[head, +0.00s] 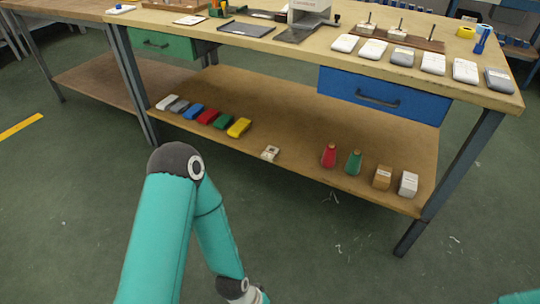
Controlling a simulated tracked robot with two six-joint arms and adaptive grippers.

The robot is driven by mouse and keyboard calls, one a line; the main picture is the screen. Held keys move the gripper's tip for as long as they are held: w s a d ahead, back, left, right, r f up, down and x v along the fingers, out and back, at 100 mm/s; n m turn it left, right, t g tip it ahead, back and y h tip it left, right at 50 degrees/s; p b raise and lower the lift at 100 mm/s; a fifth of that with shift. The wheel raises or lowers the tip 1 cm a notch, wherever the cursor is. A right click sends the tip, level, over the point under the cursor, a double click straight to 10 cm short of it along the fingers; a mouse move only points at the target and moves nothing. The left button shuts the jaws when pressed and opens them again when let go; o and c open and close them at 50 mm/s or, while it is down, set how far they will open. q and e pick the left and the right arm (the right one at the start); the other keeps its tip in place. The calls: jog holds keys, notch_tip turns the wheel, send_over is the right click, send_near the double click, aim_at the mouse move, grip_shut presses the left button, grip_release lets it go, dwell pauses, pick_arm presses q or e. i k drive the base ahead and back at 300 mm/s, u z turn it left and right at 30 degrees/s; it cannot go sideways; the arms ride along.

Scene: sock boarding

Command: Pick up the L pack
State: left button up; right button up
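A row of several small flat packs lies along the front right edge of the table top: a white pack (345,43), a second white pack (373,49), a grey pack (402,56), a third white pack (433,62), another white one (465,70) and a grey pack (498,80) at the right corner. Their labels are too small to read, so I cannot tell which is the L pack. My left arm reaches in from below, bent down in front of the table; its gripper is below the picture. Only a sliver of my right arm shows at the bottom right corner; its gripper is out of view.
A blue drawer (383,94) hangs under the table top. A wooden rack with pegs (400,37) stands behind the packs. The floor in front is open.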

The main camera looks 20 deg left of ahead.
aim_at(268, 155)
jog(key=u, duration=0.05)
jog(key=i, duration=1)
jog(key=z, duration=0.05)
